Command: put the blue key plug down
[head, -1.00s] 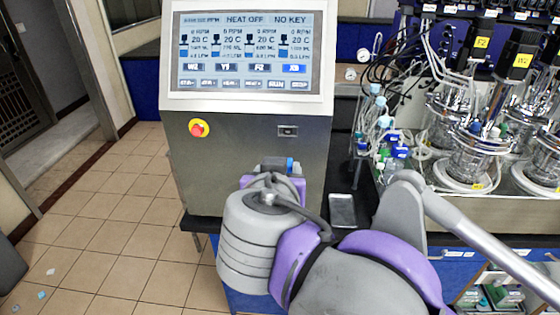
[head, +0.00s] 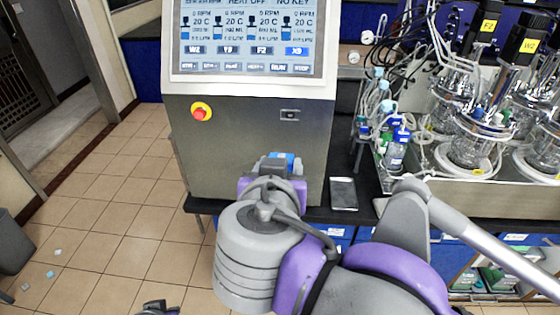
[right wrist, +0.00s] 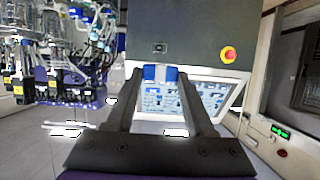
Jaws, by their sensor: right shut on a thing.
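The blue key plug (right wrist: 160,73) is between the fingertips of my right gripper (right wrist: 159,76) in the right wrist view, with a pale part showing beside the blue. In the head view the plug (head: 284,158) shows as a small blue patch at the far end of my right gripper (head: 272,166), in front of the console's grey lower panel. The gripper is shut on it. I cannot tell whether the plug touches anything else. A small dark and purple part of mine at the bottom edge of the head view may be my left gripper (head: 158,308); its fingers cannot be made out.
The console screen (head: 250,42) reads NO KEY; a small key slot (head: 290,115) and a red stop button (head: 201,112) are below.

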